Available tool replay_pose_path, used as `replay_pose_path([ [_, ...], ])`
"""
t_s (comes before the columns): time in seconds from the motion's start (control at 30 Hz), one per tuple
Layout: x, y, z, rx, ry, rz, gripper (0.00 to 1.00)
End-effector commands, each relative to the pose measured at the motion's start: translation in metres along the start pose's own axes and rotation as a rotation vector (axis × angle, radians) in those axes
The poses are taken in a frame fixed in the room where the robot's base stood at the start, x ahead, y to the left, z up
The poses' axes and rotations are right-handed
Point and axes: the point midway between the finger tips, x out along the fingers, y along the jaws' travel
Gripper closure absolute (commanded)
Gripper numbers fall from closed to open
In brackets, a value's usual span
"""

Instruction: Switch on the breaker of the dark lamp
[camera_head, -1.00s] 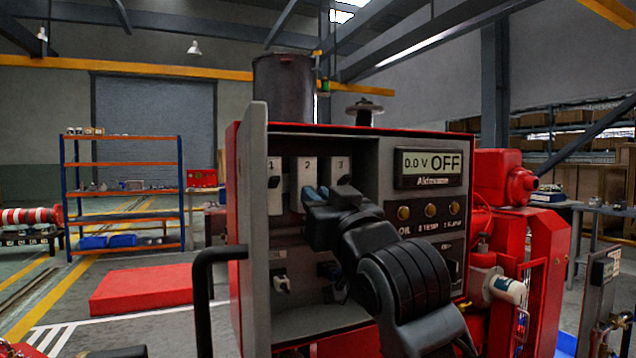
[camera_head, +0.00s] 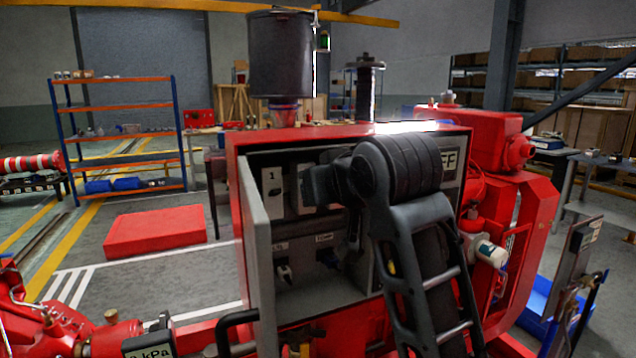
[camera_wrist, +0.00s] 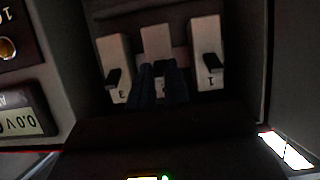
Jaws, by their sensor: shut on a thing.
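The wrist view shows a row of white breakers upside down: breaker 3 (camera_wrist: 114,66) at left, breaker 2 (camera_wrist: 157,42) in the middle, breaker 1 (camera_wrist: 207,42) at right. Breakers 1 and 3 have visible black levers. My gripper (camera_wrist: 164,68) is shut at breaker 2, its dark fingers covering that lever. In the head view, breaker 1 (camera_head: 272,190) shows at the left of the red control cabinet (camera_head: 236,160); my arm hides the fingers, breaker 3 and most of breaker 2. No dark lamp can be made out; one amber panel lamp (camera_wrist: 8,48) shows at the wrist view's left edge.
The cabinet's open grey door (camera_head: 258,255) stands close left of my arm. The display (camera_wrist: 22,118) reads 0.0 V. A black handle (camera_head: 235,318) juts out below the door. Floor is free left of the cabinet, around a red block (camera_head: 155,230).

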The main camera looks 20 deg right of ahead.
Motion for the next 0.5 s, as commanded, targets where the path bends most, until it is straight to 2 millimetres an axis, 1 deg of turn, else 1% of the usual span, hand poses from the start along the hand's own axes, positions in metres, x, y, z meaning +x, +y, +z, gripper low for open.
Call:
replay_pose_path([
  [0.03, -0.0001, -0.0002, -0.0047, -0.001, -0.025, 0.000, 1.00],
  [0.2, 0.0003, -0.0006, -0.0083, -0.001, -0.115, -0.001, 1.00],
  [0.5, 0.0011, -0.0001, -0.0108, 0.000, -0.192, 0.000, 1.00],
])
